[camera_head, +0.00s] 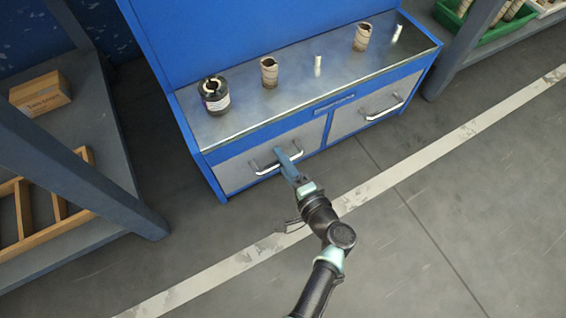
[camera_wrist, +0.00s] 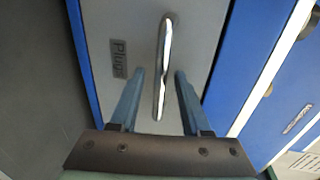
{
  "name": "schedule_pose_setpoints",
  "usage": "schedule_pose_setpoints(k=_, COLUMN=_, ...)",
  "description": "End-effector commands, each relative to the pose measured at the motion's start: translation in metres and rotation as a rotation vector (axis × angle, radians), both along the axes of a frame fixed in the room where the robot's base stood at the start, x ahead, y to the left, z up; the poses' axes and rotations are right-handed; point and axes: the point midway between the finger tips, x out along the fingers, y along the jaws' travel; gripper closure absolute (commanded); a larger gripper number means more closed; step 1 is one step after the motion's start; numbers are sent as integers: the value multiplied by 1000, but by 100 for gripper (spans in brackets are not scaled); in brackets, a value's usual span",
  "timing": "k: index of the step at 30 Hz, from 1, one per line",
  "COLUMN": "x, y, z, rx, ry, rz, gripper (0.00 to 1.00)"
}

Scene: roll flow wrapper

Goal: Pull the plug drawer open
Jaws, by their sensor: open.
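The plug drawer (camera_head: 235,174) is the grey left-hand front in the blue bench, and it looks shut. Its label, reading "Plug", shows in the wrist view (camera_wrist: 118,58). A silver bar handle (camera_head: 264,169) runs across the drawer front; in the wrist view the handle (camera_wrist: 165,45) stands upright in the picture. My gripper (camera_head: 280,153) is at the drawer front, by the handle. In the wrist view its two blue fingers (camera_wrist: 160,72) are apart, one on each side of the handle's lower part. I see gaps between fingers and handle, so it is not gripped.
A second drawer (camera_head: 348,122) with a similar handle is to the right. On the metal bench top (camera_head: 235,125) stand a dark jar (camera_head: 214,95), cardboard rolls (camera_head: 269,72) and small pale cylinders (camera_head: 317,66). A shelf (camera_head: 100,130) stands left. Floor before the bench is clear.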

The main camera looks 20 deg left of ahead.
Motion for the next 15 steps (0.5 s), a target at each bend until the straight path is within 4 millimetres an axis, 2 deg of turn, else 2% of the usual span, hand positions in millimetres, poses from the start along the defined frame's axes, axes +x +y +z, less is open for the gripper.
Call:
schedule_pose_setpoints(k=6, x=0, y=0, z=1, rx=0, ry=0, rz=0, gripper=53)
schedule_pose_setpoints(k=8, x=0, y=0, z=1, rx=0, ry=0, rz=0, gripper=62)
schedule_pose_setpoints(k=14, x=0, y=0, z=0, rx=0, ry=0, rz=0, gripper=98)
schedule_pose_setpoints(k=15, x=0, y=0, z=0, rx=0, ry=0, rz=0, gripper=100)
